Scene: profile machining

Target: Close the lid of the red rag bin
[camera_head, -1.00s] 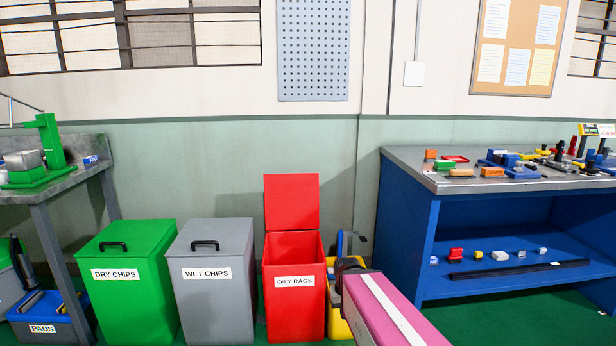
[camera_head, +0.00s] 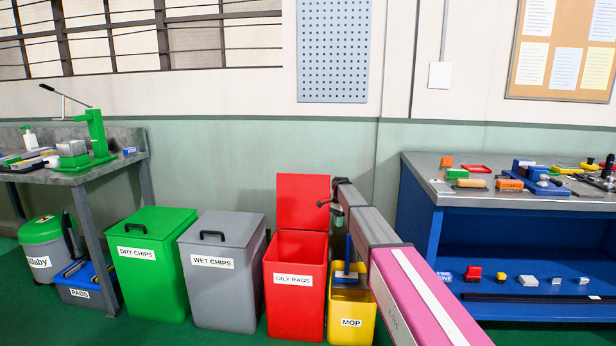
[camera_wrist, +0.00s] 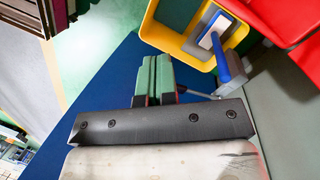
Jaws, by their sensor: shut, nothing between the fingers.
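The red rag bin (camera_head: 295,305), labelled OILY RAGS, stands on the floor in the middle of the head view. Its red lid (camera_head: 300,195) is open and stands upright at the back edge. My arm reaches in from the lower right, and my gripper (camera_head: 338,219) is beside the lid's right edge, above the mop bucket. Whether it touches the lid cannot be told. In the wrist view my gripper (camera_wrist: 157,66) has its green-padded fingers together and empty. Red surfaces of the bin (camera_wrist: 283,20) show at the top right there, apart from the fingers.
A yellow mop bucket (camera_head: 351,323) with a blue-handled mop stands right of the red bin. Grey (camera_head: 222,285) and green (camera_head: 150,260) lidded bins stand to the left. A blue workbench (camera_head: 420,222) is on the right. Bare wall lies behind the bins.

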